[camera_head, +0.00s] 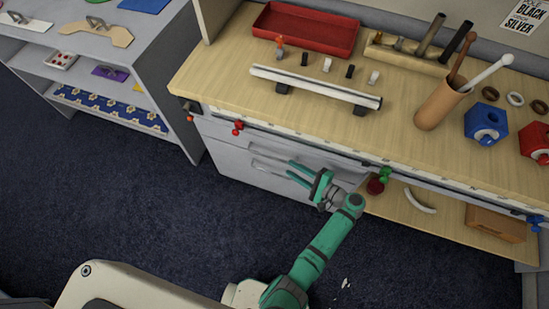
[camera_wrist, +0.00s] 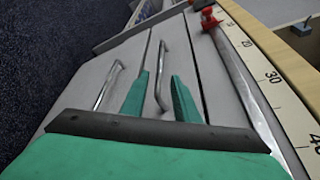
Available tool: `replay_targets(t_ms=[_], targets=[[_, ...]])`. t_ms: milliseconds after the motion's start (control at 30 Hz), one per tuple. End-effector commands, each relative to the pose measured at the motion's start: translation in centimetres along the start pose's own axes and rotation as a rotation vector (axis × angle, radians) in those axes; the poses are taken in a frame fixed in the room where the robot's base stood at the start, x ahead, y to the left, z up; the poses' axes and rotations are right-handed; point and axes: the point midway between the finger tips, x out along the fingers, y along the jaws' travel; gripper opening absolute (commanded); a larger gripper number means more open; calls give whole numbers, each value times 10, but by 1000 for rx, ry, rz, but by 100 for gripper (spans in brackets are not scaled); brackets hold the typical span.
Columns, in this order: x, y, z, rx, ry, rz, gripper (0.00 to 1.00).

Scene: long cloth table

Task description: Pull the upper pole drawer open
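The upper pole drawer (camera_head: 228,133) is a grey front under the workbench top and looks closed. Its metal bar handle (camera_head: 268,153) also shows in the wrist view (camera_wrist: 163,62). A lower drawer (camera_head: 230,158) with a similar handle (camera_wrist: 110,84) is below it. My green gripper (camera_head: 291,168) is at the right end of the handles. In the wrist view my gripper (camera_wrist: 160,78) is open, and the upper handle lies between its two fingers in the picture. I cannot tell how deep the handle sits or whether a finger touches it.
A ruler strip (camera_wrist: 275,90) runs along the bench edge, with a red knob (camera_head: 238,127) and a green knob (camera_head: 385,174) below it. An open shelf (camera_head: 400,212) is right of the drawers. The dark floor (camera_head: 170,225) before the drawers is clear.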

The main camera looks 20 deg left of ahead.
Motion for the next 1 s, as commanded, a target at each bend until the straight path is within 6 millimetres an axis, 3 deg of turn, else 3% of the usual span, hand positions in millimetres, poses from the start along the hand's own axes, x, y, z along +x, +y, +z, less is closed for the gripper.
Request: replay_targets(t_ms=[533, 1000], targets=[[86, 1, 0, -2, 1, 2, 28], [102, 1, 0, -2, 2, 2, 28]])
